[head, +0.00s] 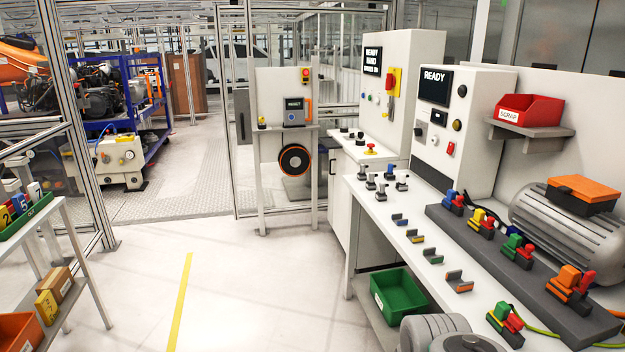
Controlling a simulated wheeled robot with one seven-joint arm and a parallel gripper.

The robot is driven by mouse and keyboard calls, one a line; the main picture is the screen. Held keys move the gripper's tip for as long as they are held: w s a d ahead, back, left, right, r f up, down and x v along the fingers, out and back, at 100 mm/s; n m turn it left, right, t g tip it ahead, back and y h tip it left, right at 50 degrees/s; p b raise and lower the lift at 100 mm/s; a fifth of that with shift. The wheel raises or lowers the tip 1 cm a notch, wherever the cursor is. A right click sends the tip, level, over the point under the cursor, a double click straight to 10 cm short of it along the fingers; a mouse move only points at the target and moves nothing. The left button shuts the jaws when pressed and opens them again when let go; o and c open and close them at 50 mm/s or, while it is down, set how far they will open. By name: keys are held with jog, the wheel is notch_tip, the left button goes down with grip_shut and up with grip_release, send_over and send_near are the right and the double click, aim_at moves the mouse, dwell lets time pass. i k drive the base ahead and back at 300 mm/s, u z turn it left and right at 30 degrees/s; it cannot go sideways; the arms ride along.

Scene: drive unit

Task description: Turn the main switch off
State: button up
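The likely main switch (393,81) is a red handle on a yellow plate. It sits on the front of the tall white control cabinet (408,48), right of a black display (373,60) that reads "READY" and "HAND" with a smaller line below. The red handle looks upright, but its exact setting is too small to tell. Small buttons lie to the left of and below the switch. My gripper is not in view; rounded grey parts at the bottom edge look like my own arm.
A white bench with coloured connectors (516,250) and small holders runs along the right, with a green bin (398,295) below. A second cabinet (471,135) stands nearer. A panel stand (284,90) is at centre. The floor left of the bench is clear.

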aim_at(391, 80)
jog(key=u, duration=0.45)
jog(key=i, duration=4.85)
jog(key=z, duration=0.55)
